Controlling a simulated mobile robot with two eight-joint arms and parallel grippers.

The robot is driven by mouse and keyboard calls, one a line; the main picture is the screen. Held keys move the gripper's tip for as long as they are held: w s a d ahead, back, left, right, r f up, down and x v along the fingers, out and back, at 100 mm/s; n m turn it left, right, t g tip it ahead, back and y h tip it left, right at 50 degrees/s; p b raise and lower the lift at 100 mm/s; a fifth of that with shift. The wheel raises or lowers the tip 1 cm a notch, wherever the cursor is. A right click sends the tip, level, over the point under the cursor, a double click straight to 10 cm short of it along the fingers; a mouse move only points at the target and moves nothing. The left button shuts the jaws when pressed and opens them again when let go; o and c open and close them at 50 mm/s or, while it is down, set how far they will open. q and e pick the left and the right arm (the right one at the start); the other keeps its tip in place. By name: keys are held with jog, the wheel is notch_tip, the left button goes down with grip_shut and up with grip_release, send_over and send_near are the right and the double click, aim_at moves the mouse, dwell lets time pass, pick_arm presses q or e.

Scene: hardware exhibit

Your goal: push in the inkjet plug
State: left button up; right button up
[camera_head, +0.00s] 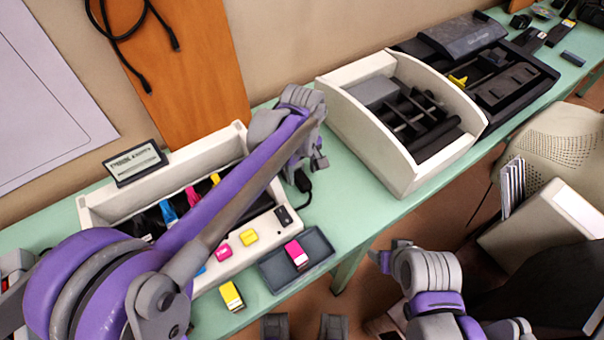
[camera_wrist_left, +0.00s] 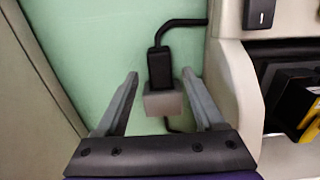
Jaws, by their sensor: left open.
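The black inkjet plug (camera_wrist_left: 159,68) stands in the left wrist view against a small grey block (camera_wrist_left: 163,101), which looks like its socket. I cannot tell how deep it sits. Its black cable runs up and right to the white inkjet printer's side. My left gripper (camera_wrist_left: 160,77) is open, one finger on each side of the plug, with gaps to both. In the head view the plug (camera_head: 302,182) shows as a small dark piece on the table below my left gripper (camera_head: 318,160). My right arm (camera_head: 428,272) is at the lower right, away from the plug; its jaws are unclear.
The open white inkjet printer (camera_head: 262,228) with coloured cartridges is partly hidden by my left arm. A dark tray (camera_head: 318,243) holds a magenta cartridge. A second white machine (camera_head: 398,172) stands to the right. Green table (camera_head: 345,215) is clear between them.

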aim_at(302, 179)
pick_arm(q)
notch_tip(302, 179, up, 8)
jog(key=shift+p, duration=0.4)
pick_arm(e)
jog(key=shift+r, duration=0.45)
